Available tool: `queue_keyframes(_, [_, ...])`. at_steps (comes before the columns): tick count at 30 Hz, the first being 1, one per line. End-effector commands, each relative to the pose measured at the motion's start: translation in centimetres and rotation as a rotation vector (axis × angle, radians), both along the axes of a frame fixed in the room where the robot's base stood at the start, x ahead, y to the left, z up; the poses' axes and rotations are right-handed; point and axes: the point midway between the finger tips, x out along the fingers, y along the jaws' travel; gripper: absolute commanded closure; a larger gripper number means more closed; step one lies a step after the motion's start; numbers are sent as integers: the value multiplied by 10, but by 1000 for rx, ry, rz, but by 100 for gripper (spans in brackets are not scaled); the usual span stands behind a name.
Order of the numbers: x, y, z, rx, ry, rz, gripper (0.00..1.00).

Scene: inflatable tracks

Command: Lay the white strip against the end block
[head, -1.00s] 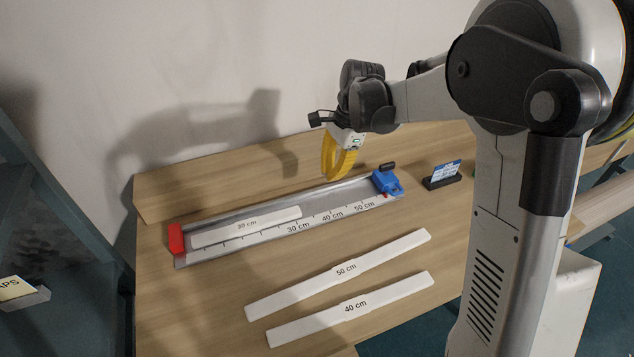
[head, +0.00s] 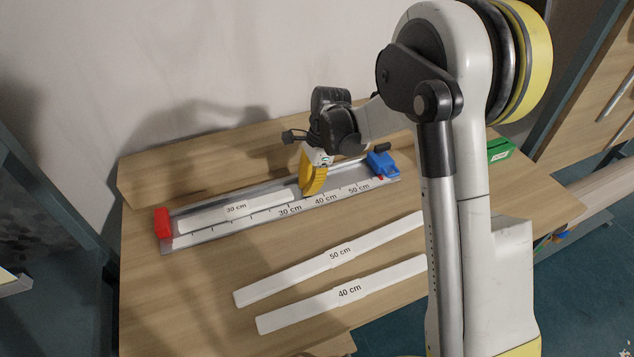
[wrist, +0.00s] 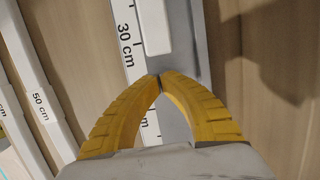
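The white strip marked 30 cm (head: 262,203) lies flat in the grey metal ruler channel (head: 340,199). Its left end is close to the red end block (head: 162,223); I cannot tell whether they touch. My gripper (head: 312,192) has yellow fingers, low over the channel by the strip's right end. In the wrist view my gripper (wrist: 160,79) has its fingertips together with nothing between them. The strip's end (wrist: 156,40) shows just beyond the tips. Whether the fingers touch the strip is unclear.
A blue block (head: 381,165) sits at the channel's right end. Loose white strips marked 50 cm (head: 310,271) and 40 cm (head: 315,306) lie on the wooden table (head: 200,290) in front. A green box (head: 499,150) stands at the right. The wall is behind.

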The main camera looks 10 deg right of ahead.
Motion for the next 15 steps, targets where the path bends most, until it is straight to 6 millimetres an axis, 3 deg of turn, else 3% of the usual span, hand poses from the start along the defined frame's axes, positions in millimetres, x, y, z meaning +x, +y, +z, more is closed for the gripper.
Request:
queue_keyframes(6, [-3, 14, 0, 0, 0, 0, 100])
queue_keyframes(15, [-3, 15, 1, 0, 0, 0, 100])
